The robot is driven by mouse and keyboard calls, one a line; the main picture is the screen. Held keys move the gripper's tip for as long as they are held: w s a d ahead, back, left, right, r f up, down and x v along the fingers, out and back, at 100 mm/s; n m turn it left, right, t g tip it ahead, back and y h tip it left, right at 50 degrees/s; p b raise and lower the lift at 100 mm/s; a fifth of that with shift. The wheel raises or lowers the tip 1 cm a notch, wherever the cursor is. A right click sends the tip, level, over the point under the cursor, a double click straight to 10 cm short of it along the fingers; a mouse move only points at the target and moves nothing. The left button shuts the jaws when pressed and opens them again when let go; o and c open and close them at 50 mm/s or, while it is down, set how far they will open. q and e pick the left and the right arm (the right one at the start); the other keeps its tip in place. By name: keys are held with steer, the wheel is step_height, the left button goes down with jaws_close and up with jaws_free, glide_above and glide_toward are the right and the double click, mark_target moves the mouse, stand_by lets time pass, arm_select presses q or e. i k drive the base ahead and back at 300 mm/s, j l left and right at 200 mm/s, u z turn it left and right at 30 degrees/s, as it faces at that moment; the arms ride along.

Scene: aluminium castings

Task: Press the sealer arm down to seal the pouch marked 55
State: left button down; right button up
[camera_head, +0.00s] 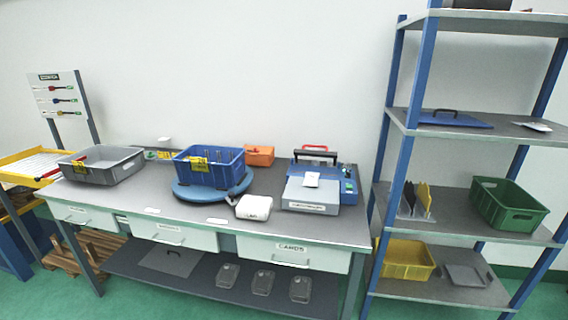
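A blue and grey sealer (322,188) stands at the right end of the workbench. Its arm with a red handle (315,149) shows at the back of the machine, apparently raised. A small white pouch (311,179) lies on the sealer's grey front plate. Any number on the pouch is too small to read. Neither of my grippers is in view.
The workbench (130,205) also holds a grey bin (103,172), a blue crate (197,170) on a round blue turntable (187,199), a white case (254,207) and an orange box (260,156). A blue-post shelf (455,235) stands to the right.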

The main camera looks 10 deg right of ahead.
mark_target(297, 151)
steer(key=i+j+u, duration=0.35)
steer(key=i+j, duration=0.35)
steer(key=j, duration=0.15)
